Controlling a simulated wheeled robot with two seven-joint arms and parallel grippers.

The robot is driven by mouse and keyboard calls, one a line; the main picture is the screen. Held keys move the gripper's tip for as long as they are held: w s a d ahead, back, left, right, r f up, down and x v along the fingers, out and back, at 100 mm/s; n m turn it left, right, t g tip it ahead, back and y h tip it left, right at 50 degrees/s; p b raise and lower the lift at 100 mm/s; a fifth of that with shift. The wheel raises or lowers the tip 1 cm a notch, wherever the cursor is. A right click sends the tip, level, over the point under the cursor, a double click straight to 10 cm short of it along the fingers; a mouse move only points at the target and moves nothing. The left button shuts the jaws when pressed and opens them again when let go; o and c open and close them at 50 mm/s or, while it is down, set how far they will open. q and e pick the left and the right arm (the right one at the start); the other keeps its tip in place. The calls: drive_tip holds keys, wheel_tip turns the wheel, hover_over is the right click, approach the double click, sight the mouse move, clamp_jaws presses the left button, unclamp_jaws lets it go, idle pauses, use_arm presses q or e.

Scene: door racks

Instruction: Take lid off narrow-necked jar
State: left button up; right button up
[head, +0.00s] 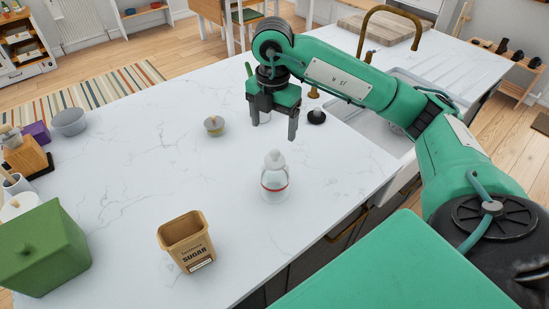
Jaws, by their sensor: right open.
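The narrow-necked jar (274,184) stands upright on the white countertop near the middle of the head view. It is pale and clear-looking with a red band. A whitish rounded lid (274,158) sits on its neck. My right gripper (273,131) hangs above and behind the jar, fingers pointing down, open and empty. It appears apart from the lid. My left gripper is not in view.
An open sugar tin (187,242) stands front left of the jar, and a green box (42,250) is at far left. A small bowl (214,125) and a black stopper-like object (316,116) lie behind. The sink (372,125) is at right. Counter left of the jar is clear.

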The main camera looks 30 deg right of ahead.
sight(275, 151)
wheel_tip(275, 151, down, 4)
drive_tip(key=shift+f+p, duration=0.15)
drive_tip(key=shift+p, duration=0.3)
drive_tip(key=shift+s+f+p, duration=0.1)
drive_tip(key=shift+f+p, duration=0.35)
wheel_tip(275, 151, down, 3)
drive_tip(key=shift+s+d+f+p, duration=0.1)
drive_tip(key=shift+s+d+p, duration=0.05)
drive_tip(key=shift+p, duration=0.8)
drive_tip(key=shift+f, duration=0.7)
drive_tip(key=c, duration=1.1)
